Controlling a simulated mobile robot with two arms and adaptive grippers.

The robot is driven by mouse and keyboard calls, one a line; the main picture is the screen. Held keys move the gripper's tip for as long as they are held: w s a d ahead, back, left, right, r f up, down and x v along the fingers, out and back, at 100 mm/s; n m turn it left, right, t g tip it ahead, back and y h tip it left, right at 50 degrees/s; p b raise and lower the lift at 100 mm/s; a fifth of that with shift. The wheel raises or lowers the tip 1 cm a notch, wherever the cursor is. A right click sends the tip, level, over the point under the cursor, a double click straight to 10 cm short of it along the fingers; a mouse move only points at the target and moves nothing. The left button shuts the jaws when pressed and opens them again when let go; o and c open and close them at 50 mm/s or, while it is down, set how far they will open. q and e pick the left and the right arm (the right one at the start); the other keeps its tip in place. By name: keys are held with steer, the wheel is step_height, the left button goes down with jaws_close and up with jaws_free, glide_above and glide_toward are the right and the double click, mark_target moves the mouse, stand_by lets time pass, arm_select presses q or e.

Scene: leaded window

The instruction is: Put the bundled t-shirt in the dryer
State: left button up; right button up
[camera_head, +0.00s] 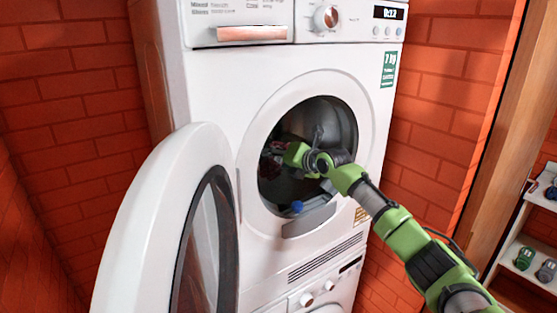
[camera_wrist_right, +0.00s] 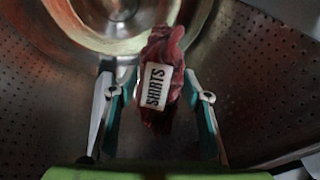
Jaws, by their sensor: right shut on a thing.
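The dryer (camera_head: 225,90) is a white front-loader with its round door (camera_head: 140,235) swung open to the left. My right arm reaches through the opening, and my right gripper (camera_head: 280,150) is inside the dark drum (camera_head: 335,125). In the right wrist view, the bundled t-shirt (camera_wrist_right: 163,60) is a dark red bundle with a white "SHIRTS" label. It is between the fingers of my right gripper (camera_wrist_right: 158,95), which is shut on it. Perforated metal drum wall surrounds it. In the head view the bundle (camera_head: 270,158) is dim and partly hidden. My left gripper is not in view.
A blue object (camera_head: 297,207) sits at the lower rim of the drum opening. Another white machine (camera_head: 325,295) is below the dryer. Red brick walls stand on both sides, and a shelf (camera_head: 525,250) with small items is at the right.

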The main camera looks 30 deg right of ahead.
steer(key=shift+r, duration=0.1)
steer(key=o, duration=1.3)
steer(key=shift+c, duration=0.2)
steer(key=shift+s, duration=0.1)
steer(key=v, duration=1.2)
